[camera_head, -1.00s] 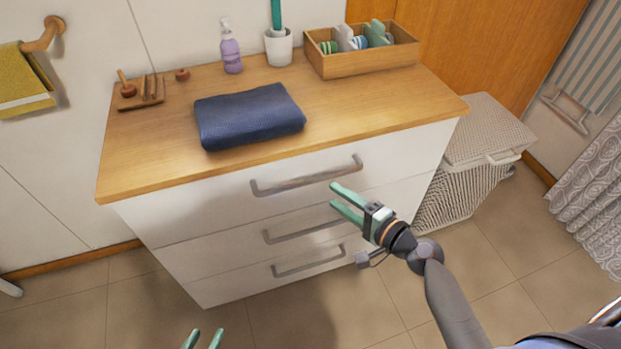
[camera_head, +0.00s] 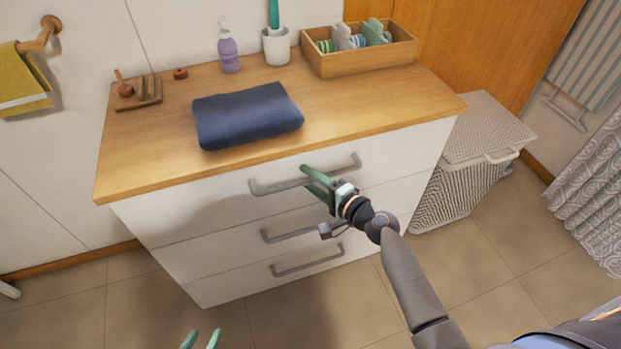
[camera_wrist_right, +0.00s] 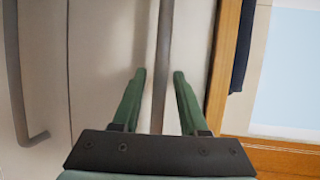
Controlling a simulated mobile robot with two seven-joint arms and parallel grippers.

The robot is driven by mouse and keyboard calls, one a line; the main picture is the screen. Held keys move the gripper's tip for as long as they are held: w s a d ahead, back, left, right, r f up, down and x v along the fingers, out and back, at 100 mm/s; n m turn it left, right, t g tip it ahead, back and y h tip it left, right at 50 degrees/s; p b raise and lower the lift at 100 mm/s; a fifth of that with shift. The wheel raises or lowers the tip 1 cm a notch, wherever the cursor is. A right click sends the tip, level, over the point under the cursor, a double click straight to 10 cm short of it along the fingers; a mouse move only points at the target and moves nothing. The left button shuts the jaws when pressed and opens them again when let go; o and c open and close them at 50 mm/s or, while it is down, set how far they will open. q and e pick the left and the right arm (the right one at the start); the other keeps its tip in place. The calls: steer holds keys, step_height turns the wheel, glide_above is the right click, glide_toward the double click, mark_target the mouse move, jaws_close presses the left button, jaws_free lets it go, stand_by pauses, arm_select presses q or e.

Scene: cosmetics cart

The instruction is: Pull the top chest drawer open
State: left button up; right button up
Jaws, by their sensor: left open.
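The white chest has three stacked drawers, and the top drawer (camera_head: 185,215) appears closed. Its grey bar handle (camera_head: 285,185) runs across its front. My right gripper (camera_head: 305,178) is at the middle of that handle with its green fingers apart. In the right wrist view the top handle (camera_wrist_right: 161,60) runs between the two open fingers of the right gripper (camera_wrist_right: 159,78), with a gap on each side. My left gripper (camera_head: 203,340) is open and empty at the bottom edge of the head view, low in front of the chest.
The middle drawer handle (camera_head: 290,234) and bottom drawer handle (camera_head: 307,261) lie below. On the wooden top (camera_head: 340,115) are a folded blue towel (camera_head: 247,117), a purple bottle (camera_head: 229,52), a white cup (camera_head: 277,47) and a wooden box (camera_head: 350,64). A wicker hamper (camera_head: 465,175) stands to the right.

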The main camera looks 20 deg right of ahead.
jaws_close()
stand_by(1.2)
